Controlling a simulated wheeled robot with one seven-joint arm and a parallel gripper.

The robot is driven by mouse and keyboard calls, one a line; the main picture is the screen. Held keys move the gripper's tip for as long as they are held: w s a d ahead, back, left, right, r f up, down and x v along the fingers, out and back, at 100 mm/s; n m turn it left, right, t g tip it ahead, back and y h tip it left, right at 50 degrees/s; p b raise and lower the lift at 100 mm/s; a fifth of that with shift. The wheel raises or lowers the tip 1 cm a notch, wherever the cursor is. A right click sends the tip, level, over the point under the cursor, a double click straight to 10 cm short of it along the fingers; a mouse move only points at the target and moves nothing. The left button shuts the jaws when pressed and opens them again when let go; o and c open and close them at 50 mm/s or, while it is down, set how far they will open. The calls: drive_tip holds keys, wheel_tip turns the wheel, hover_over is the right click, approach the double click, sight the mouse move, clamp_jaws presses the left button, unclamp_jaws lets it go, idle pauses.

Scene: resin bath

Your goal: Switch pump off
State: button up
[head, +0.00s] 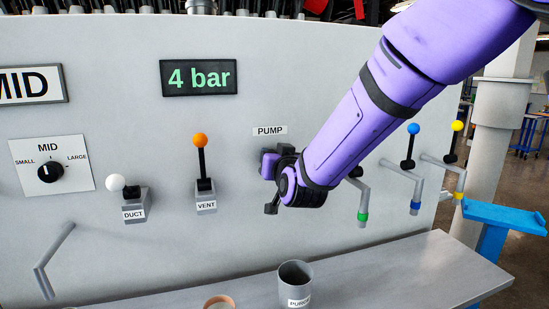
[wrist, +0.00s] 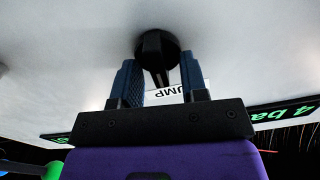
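The white PUMP label (head: 269,131) is on the grey panel in the head view, just above my gripper. My gripper and wrist cover the pump control there. In the wrist view, a round black knob (wrist: 157,46) with a raised ridge sits on the panel. Part of the PUMP label (wrist: 165,91) shows behind the fingers. My gripper (wrist: 159,65) is open, with one dark blue finger on each side of the knob's ridge. Gaps show between the ridge and both fingers. The display (head: 199,77) reads 4 bar in green.
An orange-topped VENT lever (head: 203,165) and a white-topped DUCT lever (head: 125,195) stand left of my gripper. Further left is a MID selector dial (head: 50,171). Blue (head: 410,145) and yellow (head: 455,140) levers are at right. A grey cup (head: 295,280) stands on the ledge below.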

clamp_jaws()
drive_tip(key=shift+a+n, duration=0.1)
drive_tip(key=shift+n, duration=0.9)
unclamp_jaws()
